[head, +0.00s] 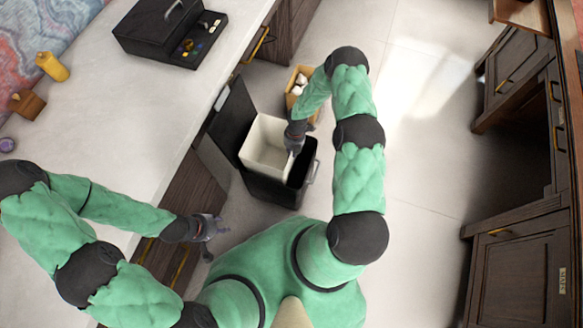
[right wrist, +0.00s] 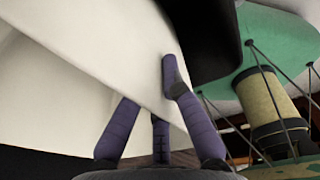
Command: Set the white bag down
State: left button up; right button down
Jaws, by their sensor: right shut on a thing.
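The white bag (head: 263,142) looks like an open, cream-white, box-shaped liner. In the head view it is at the black bin (head: 270,190), over its left part; I cannot tell how far inside it sits. My right gripper (head: 294,149) is shut on the bag's right rim. In the right wrist view the purple fingers (right wrist: 160,110) pinch the edge of the white bag (right wrist: 85,65), which fills the upper left. My left gripper (head: 212,230) is empty, its fingers spread, beside the counter and left of the bin.
The bin's black lid (head: 232,112) stands open on the counter side. A small box (head: 291,100) with white things stands behind the bin. The pale counter (head: 130,130) bears a black case (head: 165,30) and a yellow bottle (head: 52,67). The floor to the right (head: 425,130) is clear.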

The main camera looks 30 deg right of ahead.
notch_tip(320, 180, down, 14)
jog(key=b, duration=0.5)
jog(key=shift+f, duration=0.75)
jog(key=c, duration=1.4)
grip_release()
